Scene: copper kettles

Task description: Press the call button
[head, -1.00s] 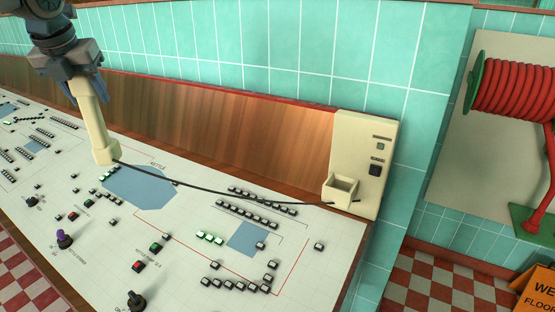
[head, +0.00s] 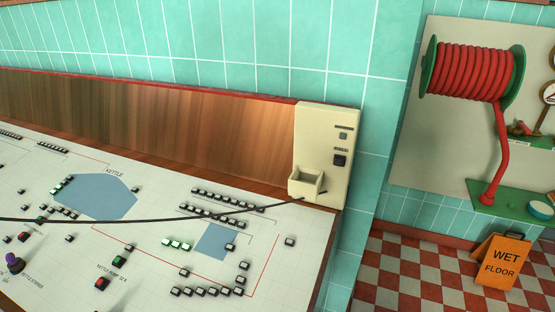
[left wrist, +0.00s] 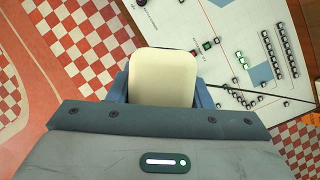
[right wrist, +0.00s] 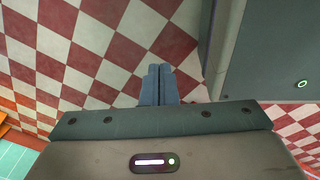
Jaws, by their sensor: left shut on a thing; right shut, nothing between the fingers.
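A cream wall unit (head: 330,130) stands at the back right end of the control panel. A black cord (head: 150,220) runs from the unit leftward out of view. My left gripper (left wrist: 162,88) is shut on the cream handset (left wrist: 163,68), seen in the left wrist view only. My right gripper (right wrist: 158,72) is shut and empty above the checkered floor.
The white control panel (head: 150,240) carries many small buttons and knobs. A red hose reel (head: 475,70) hangs on the right wall. An orange wet floor sign (head: 500,262) stands on the checkered floor at the right.

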